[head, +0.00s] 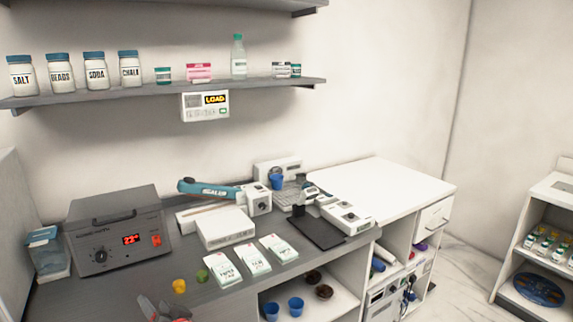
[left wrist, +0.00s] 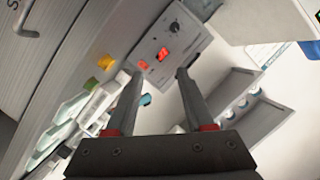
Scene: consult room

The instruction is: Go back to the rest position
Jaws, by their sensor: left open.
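My left gripper (head: 160,308) shows at the bottom edge of the head view, low in front of the grey counter and cut off by the frame. In the left wrist view its two fingers (left wrist: 160,75) stand apart with nothing between them. Beyond them is the grey box with a red display (left wrist: 165,52), which also stands at the left of the counter in the head view (head: 118,230). My right gripper is not in either view.
Blue cups (head: 296,305) sit on the shelf below. A wall shelf (head: 160,93) holds jars. The white counter top (head: 390,185) at the right is mostly clear.

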